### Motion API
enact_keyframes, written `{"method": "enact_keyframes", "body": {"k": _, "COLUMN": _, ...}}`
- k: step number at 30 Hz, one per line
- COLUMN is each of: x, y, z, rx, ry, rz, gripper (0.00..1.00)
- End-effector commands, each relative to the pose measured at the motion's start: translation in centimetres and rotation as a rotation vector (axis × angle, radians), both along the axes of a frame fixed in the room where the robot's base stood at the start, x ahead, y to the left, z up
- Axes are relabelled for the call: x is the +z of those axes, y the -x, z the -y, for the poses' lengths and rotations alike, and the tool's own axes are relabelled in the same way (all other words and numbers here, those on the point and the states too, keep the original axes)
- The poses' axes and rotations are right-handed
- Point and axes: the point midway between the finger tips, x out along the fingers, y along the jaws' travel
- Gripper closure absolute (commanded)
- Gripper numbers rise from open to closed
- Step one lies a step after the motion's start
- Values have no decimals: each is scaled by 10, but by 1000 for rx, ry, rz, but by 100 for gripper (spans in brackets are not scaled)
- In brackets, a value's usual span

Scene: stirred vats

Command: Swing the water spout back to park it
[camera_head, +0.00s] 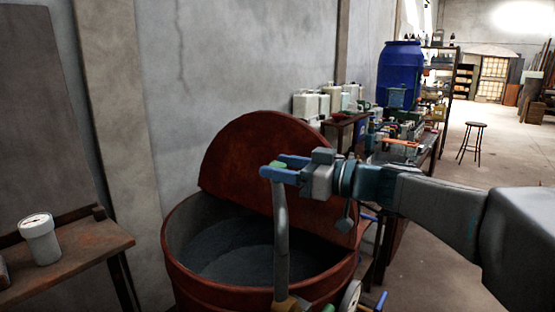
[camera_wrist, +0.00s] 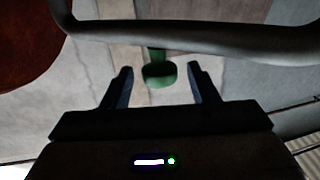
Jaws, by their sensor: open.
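The water spout (camera_head: 281,235) is a grey pipe that rises at the near right side of the red vat (camera_head: 190,273). Its upper end bends near my gripper (camera_head: 280,167). A small green knob (camera_head: 277,163) shows at the fingertips. In the wrist view the grey pipe of the spout (camera_wrist: 200,38) curves across the top. The green knob (camera_wrist: 158,74) appears between the two spread fingers of my gripper (camera_wrist: 160,74). My gripper is open. I cannot tell whether a finger touches the knob.
The vat's round red lid (camera_head: 255,150) stands raised at the back, and dark liquid (camera_head: 235,262) lies inside. A wooden bench (camera_head: 85,250) with a white pot (camera_head: 40,240) is at the left. A blue barrel (camera_head: 400,70) and a cluttered table stand behind. Open floor lies at the right.

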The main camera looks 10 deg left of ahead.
Motion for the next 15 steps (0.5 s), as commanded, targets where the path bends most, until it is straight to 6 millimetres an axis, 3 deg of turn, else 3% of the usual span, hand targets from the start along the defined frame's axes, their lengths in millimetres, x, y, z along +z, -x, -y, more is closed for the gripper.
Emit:
{"method": "enact_keyframes", "body": {"k": 4, "x": 1, "y": -2, "z": -12, "rx": 1, "ry": -1, "rz": -1, "gripper": 46}}
{"method": "enact_keyframes", "body": {"k": 13, "x": 0, "y": -3, "z": -14, "rx": 0, "ry": 0, "rz": -1, "gripper": 46}}
{"method": "enact_keyframes", "body": {"k": 14, "x": 0, "y": -3, "z": -14, "rx": 0, "ry": 0, "rz": 0, "gripper": 49}}
{"method": "enact_keyframes", "body": {"k": 15, "x": 0, "y": -3, "z": -14, "rx": 0, "ry": 0, "rz": 0, "gripper": 60}}
